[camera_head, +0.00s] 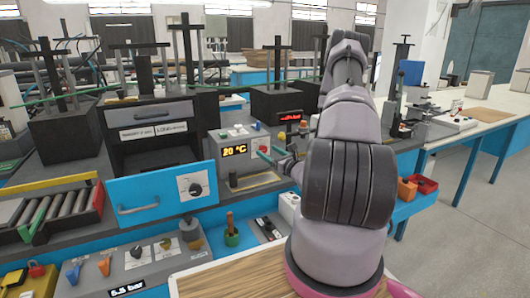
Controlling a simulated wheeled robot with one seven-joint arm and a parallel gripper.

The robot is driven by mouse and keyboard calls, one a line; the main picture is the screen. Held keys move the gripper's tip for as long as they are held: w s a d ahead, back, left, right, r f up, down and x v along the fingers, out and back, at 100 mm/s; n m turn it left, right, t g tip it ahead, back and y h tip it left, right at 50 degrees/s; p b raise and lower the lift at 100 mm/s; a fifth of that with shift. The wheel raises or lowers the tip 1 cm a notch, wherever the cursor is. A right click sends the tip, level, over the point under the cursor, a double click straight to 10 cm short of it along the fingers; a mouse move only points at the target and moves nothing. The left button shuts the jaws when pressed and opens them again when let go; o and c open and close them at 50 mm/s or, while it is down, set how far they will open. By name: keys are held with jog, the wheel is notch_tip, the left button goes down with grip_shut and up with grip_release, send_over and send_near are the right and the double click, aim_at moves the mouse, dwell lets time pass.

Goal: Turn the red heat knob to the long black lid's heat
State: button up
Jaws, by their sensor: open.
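A grey heat control box (243,165) stands mid-bench, with a yellow "20 °C" display (234,151) and small controls on top. My gripper (283,163) is beside the box's right side, small and partly hidden by my own arm. It is open, and I cannot make out contact with a knob. White labels (153,131) are on the black cabinet left of the box; their small print is unreadable here. I cannot pick out a long black lid.
A blue drawer front (140,203) with a handle and a dial (195,189) juts out below the cabinet. Rollers (60,207) lie at the left. A panel with a "5.5 bar" display (127,288) is in front.

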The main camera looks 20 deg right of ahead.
aim_at(264, 150)
jog(key=d+f+m+h, duration=0.2)
jog(key=d+f+h, duration=0.1)
jog(key=f, duration=0.1)
jog(key=w, duration=0.9)
jog(key=shift+w+a, duration=0.15)
jog(key=shift+w, duration=0.25)
grip_shut()
